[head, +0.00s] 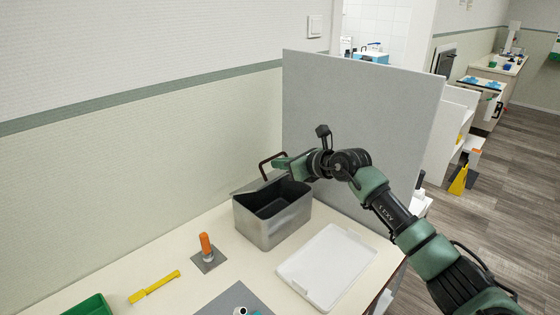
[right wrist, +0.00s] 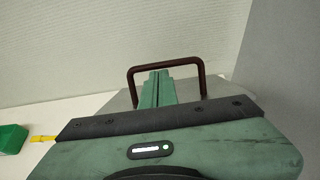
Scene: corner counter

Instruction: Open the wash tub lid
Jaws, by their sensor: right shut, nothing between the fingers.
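The wash tub (head: 272,228) is a grey metal box on the counter, and its dark inside shows from above. Its grey lid (head: 248,184) stands raised at the tub's back left edge, with a dark brown bar handle (head: 263,170). The lid (right wrist: 122,102) and handle (right wrist: 166,65) also show in the right wrist view. My right gripper (head: 279,163) is shut and empty above the tub, its fingertips at the handle. In the wrist view the fingers (right wrist: 157,78) lie within the handle's outline; I cannot tell if they touch it. My left gripper is not in view.
A white tray (head: 327,266) lies right of the tub. An orange-handled tool (head: 205,247) stands on a grey square, with a yellow tool (head: 154,287) and a green bin (head: 90,306) at left. A grey panel (head: 350,110) rises behind; the wall borders the counter's left.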

